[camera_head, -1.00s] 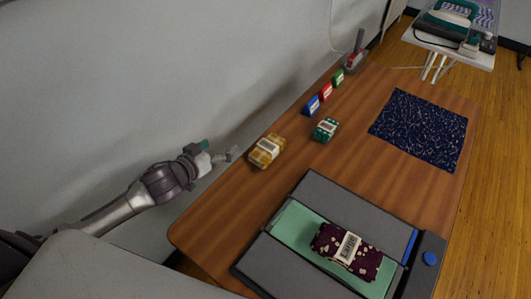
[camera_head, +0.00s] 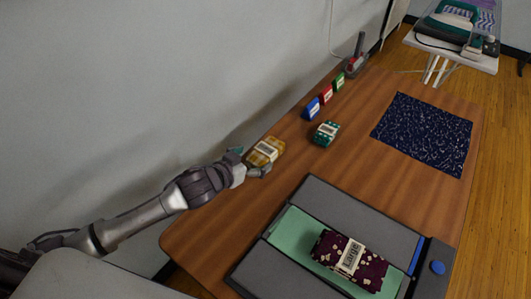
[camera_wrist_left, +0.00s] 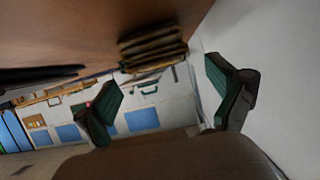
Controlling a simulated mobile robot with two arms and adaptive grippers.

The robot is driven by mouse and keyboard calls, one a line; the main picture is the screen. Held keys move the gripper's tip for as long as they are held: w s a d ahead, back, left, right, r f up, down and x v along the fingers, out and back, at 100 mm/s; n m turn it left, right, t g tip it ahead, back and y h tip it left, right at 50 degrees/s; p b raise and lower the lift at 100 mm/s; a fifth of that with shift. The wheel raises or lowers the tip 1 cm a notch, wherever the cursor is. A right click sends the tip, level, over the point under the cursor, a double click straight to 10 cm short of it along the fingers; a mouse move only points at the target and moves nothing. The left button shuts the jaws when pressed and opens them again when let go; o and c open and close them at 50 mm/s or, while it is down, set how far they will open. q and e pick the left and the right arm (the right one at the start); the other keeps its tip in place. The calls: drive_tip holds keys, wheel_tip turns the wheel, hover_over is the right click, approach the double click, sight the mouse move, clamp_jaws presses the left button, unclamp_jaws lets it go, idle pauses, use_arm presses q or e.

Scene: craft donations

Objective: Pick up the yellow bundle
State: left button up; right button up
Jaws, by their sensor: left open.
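The yellow bundle (camera_head: 266,150) is a folded yellow-and-white patterned cloth with a pale label band, lying near the table's wall-side edge. My left gripper (camera_head: 249,162) is open at its near end, one finger toward the wall and the other toward the table middle. In the left wrist view the folded layers of the bundle (camera_wrist_left: 152,48) show ahead of the open gripper (camera_wrist_left: 160,80), between the lines of its two fingers. The gripper does not hold it; contact is not clear. My right gripper is not in view.
A green bundle (camera_head: 326,133) lies to the right. A grey folding board (camera_head: 320,190) with a dark maroon bundle (camera_head: 350,259) is nearer. A navy cloth (camera_head: 424,133) lies at right.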

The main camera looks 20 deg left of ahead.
sight(265, 149)
use_arm(q)
drive_tip(key=x, duration=0.5)
drive_tip(key=shift+w+r, duration=0.2)
drive_tip(key=shift+r, duration=0.1)
drive_tip(key=shift+c, duration=0.3)
drive_tip(key=c, duration=1.1)
drive_tip(key=shift+c, duration=0.5)
drive_tip(key=shift+r, duration=0.15)
